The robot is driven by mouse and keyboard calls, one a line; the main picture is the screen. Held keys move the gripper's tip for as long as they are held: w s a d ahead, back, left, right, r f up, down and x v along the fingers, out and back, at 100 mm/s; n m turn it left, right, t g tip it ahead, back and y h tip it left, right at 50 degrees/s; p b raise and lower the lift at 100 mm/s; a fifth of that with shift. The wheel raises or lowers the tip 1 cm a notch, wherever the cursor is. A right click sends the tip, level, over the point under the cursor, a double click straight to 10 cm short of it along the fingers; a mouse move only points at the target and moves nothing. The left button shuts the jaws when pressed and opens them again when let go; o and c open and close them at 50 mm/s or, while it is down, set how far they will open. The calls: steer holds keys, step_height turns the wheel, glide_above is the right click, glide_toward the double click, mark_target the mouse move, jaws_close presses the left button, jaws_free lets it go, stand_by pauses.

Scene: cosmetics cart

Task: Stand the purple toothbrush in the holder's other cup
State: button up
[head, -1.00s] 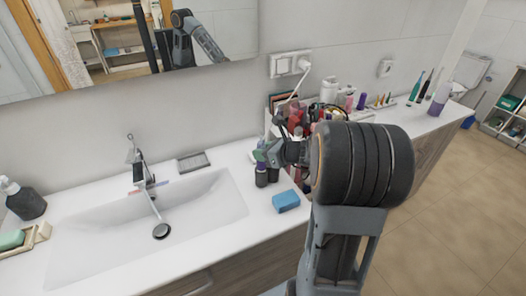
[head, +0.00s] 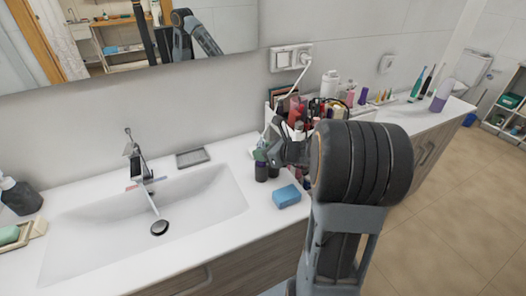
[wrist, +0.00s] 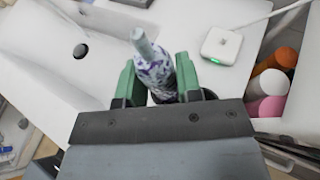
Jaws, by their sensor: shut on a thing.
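In the wrist view a slim upright thing with a white-and-purple pattern and a pale grey tip, which I take to be the purple toothbrush (wrist: 153,64), stands between my gripper's green fingers. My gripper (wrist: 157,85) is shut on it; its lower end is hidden. In the head view my gripper (head: 262,154) is at the counter's edge right of the basin, just above two small dark cups, which I take to be the holder (head: 261,172). The fingers and wrist partly cover the cups. I cannot tell whether the toothbrush is inside a cup.
A blue sponge (head: 286,196) lies in front of the cups. The sink basin (head: 100,235) is to the left. A crowded cosmetics cart (head: 320,108) stands behind my wrist.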

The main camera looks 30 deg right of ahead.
steer(key=shift+f+b, duration=0.55)
steer(key=shift+f, duration=0.15)
steer(key=o, duration=1)
steer(key=shift+o, duration=0.2)
steer(key=shift+s+r, duration=0.1)
steer(key=v, duration=1.3)
steer(key=shift+s+d, duration=0.2)
steer(key=shift+d, duration=0.1)
steer(key=shift+r, duration=0.1)
